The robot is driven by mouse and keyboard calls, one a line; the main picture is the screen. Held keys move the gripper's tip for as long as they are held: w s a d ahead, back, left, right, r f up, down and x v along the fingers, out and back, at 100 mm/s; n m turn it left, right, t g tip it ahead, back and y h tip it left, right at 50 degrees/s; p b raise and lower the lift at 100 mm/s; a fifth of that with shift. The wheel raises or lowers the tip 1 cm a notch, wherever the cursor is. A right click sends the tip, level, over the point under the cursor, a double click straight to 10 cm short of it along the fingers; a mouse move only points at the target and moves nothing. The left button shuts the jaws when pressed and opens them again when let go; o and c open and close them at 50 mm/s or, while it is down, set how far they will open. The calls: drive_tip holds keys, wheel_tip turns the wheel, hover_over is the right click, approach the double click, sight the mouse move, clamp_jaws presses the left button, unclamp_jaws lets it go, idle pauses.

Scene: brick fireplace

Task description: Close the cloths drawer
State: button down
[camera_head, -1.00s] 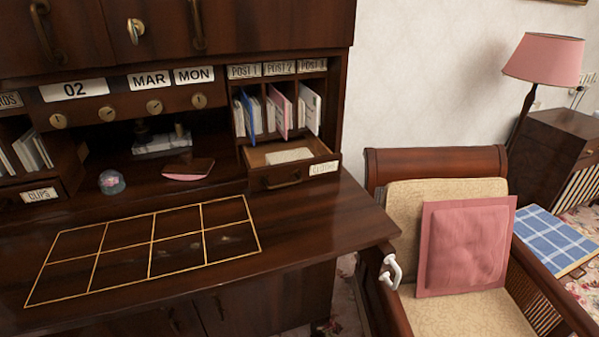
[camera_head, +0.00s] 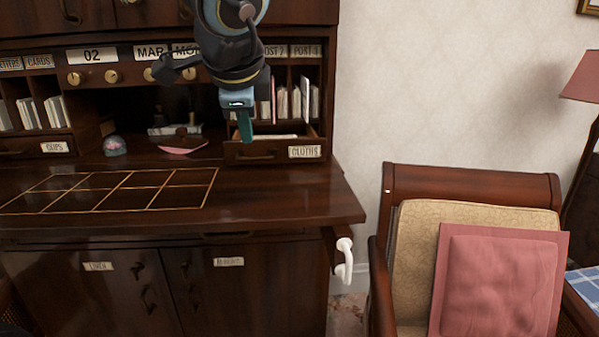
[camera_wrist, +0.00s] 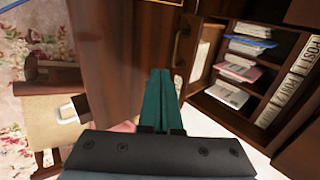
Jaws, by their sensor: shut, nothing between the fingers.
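The cloths drawer (camera_head: 270,152) is a dark wood drawer with a brass pull and a "CLOTHS" label, under the post slots at the right of the desk. It stands open, with a pale cloth (camera_head: 275,136) inside. My gripper (camera_head: 246,140) has green fingers that are closed together and empty. In the head view they point down and overlap the left part of the drawer's front edge; I cannot tell whether they touch it. In the wrist view my gripper (camera_wrist: 160,75) appears beside the open drawer and its cloth (camera_wrist: 203,52).
Above the drawer are post slots (camera_head: 296,100) with envelopes. A glass dome (camera_head: 115,146) and a pink-topped item (camera_head: 182,148) lie left of it. The desk top (camera_head: 270,190) in front is clear. An armchair (camera_head: 405,240) stands to the right.

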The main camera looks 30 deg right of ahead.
sight(257, 137)
drive_tip(key=x, duration=0.3)
drive_tip(key=b+x, duration=0.1)
drive_tip(key=x, duration=0.2)
drive_tip(key=b+x, duration=0.1)
drive_tip(key=x, duration=0.2)
drive_tip(key=shift+w+d+f, duration=0.1)
drive_tip(key=shift+d+f, duration=0.25)
drive_tip(key=shift+w+d+f, duration=0.1)
drive_tip(key=shift+w+d, duration=0.15)
drive_tip(key=shift+w, duration=0.3)
drive_tip(key=shift+w+d+f, duration=0.1)
drive_tip(key=shift+w+d, duration=0.15)
drive_tip(key=shift+w, duration=0.3)
drive_tip(key=shift+w+d+f+p, duration=0.1)
drive_tip(key=shift+w+d+p, duration=0.25)
drive_tip(key=shift+w, duration=0.4)
drive_tip(key=w+d, duration=0.1)
drive_tip(key=w, duration=0.2)
drive_tip(key=w+d+p, duration=0.1)
drive_tip(key=w+d, duration=0.1)
drive_tip(key=w, duration=0.2)
drive_tip(key=w+d+p, duration=0.1)
drive_tip(key=w+d, duration=0.1)
drive_tip(key=w, duration=0.2)
drive_tip(key=shift+w, duration=0.1)
